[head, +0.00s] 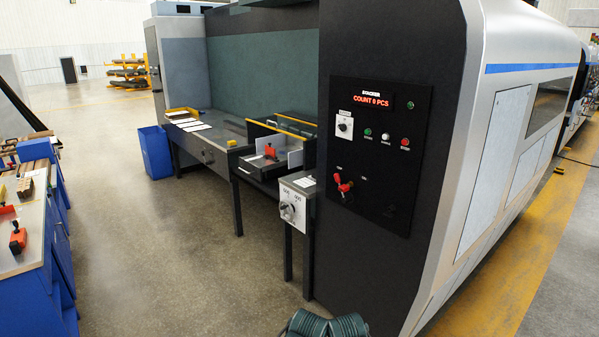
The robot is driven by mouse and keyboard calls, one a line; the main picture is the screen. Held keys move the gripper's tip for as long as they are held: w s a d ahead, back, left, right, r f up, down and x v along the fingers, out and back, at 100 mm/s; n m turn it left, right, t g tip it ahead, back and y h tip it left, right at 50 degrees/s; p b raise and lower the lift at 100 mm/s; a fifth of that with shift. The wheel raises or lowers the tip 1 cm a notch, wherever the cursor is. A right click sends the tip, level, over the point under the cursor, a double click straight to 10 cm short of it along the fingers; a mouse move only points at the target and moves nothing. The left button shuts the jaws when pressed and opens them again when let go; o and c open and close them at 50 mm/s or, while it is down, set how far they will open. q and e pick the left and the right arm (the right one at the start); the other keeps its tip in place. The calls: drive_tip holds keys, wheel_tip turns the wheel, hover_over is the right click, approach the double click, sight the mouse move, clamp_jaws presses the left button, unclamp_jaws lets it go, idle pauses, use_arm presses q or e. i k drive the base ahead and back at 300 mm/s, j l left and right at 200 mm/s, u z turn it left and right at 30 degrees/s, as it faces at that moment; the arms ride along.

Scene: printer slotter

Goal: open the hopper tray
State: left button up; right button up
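What looks like the hopper tray (258,173) is a dark, shallow tray at the machine's feed table, between light side plates. A red clamp-like piece (270,152) sits in it. A yellow-edged bar (281,132) runs across behind it. I cannot tell from here how far the tray is open. Neither of my grippers is in view, and nothing is seen touching the tray.
A black control panel (376,150) reads "COUNT 0 PCS". A grey box with a dial (291,207) stands right of the tray. A blue bin (155,152) and a blue workbench (30,285) stand left. The floor (165,255) between is clear. A dark ribbed object (325,324) is cut off below.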

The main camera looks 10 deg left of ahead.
sight(253, 166)
drive_tip(key=i+j+u, duration=0.15)
drive_tip(key=i+u, duration=0.55)
drive_tip(key=i, duration=0.25)
drive_tip(key=i+u, duration=0.4)
drive_tip(key=i+z, duration=0.25)
drive_tip(key=i, duration=0.3)
drive_tip(key=i+j+z, duration=0.2)
drive_tip(key=i, duration=0.35)
drive_tip(key=i+j+z, duration=0.1)
drive_tip(key=i+z, duration=0.15)
drive_tip(key=i, duration=0.35)
drive_tip(key=i+j+z, duration=0.15)
drive_tip(key=i+z, duration=0.15)
drive_tip(key=i, duration=0.15)
drive_tip(key=i+j+z, duration=0.3)
drive_tip(key=i+l, duration=0.05)
drive_tip(key=i, duration=0.05)
